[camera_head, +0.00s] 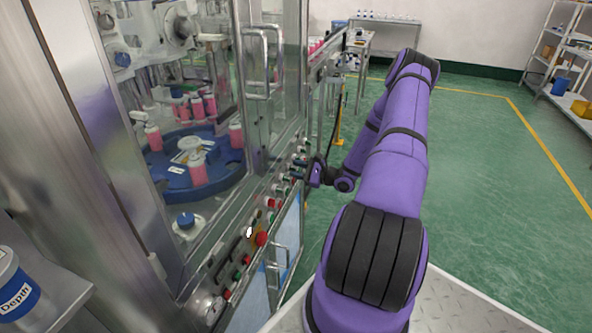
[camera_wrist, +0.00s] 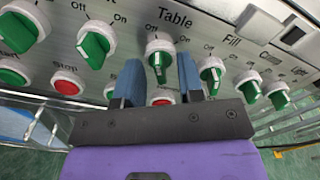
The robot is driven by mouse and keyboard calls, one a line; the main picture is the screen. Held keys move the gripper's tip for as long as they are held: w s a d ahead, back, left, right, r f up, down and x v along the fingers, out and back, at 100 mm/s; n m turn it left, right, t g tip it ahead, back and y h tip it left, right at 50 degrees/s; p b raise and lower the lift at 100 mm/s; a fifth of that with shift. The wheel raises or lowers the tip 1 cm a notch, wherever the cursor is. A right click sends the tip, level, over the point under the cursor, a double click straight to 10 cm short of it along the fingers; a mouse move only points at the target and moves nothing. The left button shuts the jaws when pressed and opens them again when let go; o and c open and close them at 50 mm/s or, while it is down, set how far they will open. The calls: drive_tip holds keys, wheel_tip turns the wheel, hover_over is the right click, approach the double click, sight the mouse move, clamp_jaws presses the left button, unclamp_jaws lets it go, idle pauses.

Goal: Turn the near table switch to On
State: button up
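In the wrist view, a green switch knob (camera_wrist: 158,62) on a white collar sits below the word Table, with Off and On printed above it. Its handle points roughly straight down in the picture; I cannot tell which setting it is at. My gripper (camera_wrist: 160,72) has two blue fingers spread apart, one on each side of this knob, with visible gaps. In the head view, my gripper (camera_head: 298,176) is at the machine's control panel (camera_head: 250,228), where the small knob between the fingers cannot be made out.
Similar green knobs stand close by, one on the left (camera_wrist: 96,44) and several on the right (camera_wrist: 212,73). A red button (camera_wrist: 67,83) is at lower left. Another, partly hidden red button (camera_wrist: 160,99) lies beneath the fingers. The green floor right of my arm is clear.

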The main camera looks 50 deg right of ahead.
drive_tip(key=shift+w+a, duration=0.1)
drive_tip(key=shift+w, duration=0.2)
clamp_jaws()
drive_tip(key=shift+m, duration=0.3)
drive_tip(key=m, duration=1.1)
idle(0.6)
drive_tip(key=shift+m, duration=0.3)
